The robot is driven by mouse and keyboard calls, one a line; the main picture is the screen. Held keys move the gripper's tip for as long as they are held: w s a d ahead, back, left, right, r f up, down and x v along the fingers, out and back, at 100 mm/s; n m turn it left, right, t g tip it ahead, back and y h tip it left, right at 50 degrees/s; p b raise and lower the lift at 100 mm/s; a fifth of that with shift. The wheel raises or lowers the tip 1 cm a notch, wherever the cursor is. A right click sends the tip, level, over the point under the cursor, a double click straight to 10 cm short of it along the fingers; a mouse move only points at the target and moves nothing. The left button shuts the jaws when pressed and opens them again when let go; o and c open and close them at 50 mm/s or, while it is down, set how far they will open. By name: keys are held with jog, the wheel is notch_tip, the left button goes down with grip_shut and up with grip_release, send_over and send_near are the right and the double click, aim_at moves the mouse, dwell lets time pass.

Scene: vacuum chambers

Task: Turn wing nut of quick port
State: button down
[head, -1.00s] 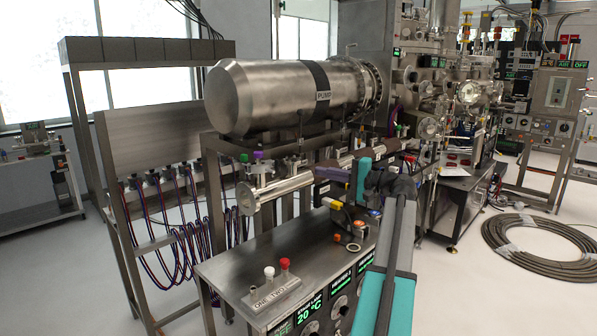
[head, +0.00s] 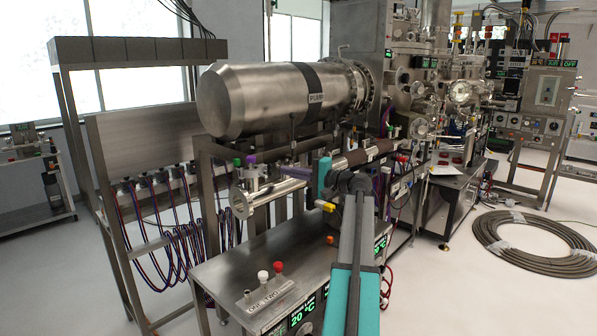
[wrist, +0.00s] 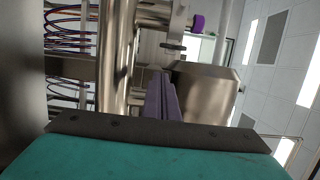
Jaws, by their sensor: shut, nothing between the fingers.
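The metal tube port (head: 285,188) lies below the big pump cylinder, with a round flange (head: 240,201) at its left end. Green and purple knobs (head: 251,158) stand above it. My gripper (wrist: 162,80), with greyish-purple fingers, is shut and empty. I cannot tell whether the fingers touch anything.
The steel pump (head: 280,98) hangs above the port on a frame. A steel bench (head: 225,270) with small red and white knobs (head: 270,270) stands below. Looped cables (head: 195,215) hang at the left. A hose coil (head: 535,245) lies on the floor at right; nearby floor is clear.

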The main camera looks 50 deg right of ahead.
aim_at(269, 169)
jog(key=shift+a+p, duration=0.5)
jog(key=shift+a, duration=1.25)
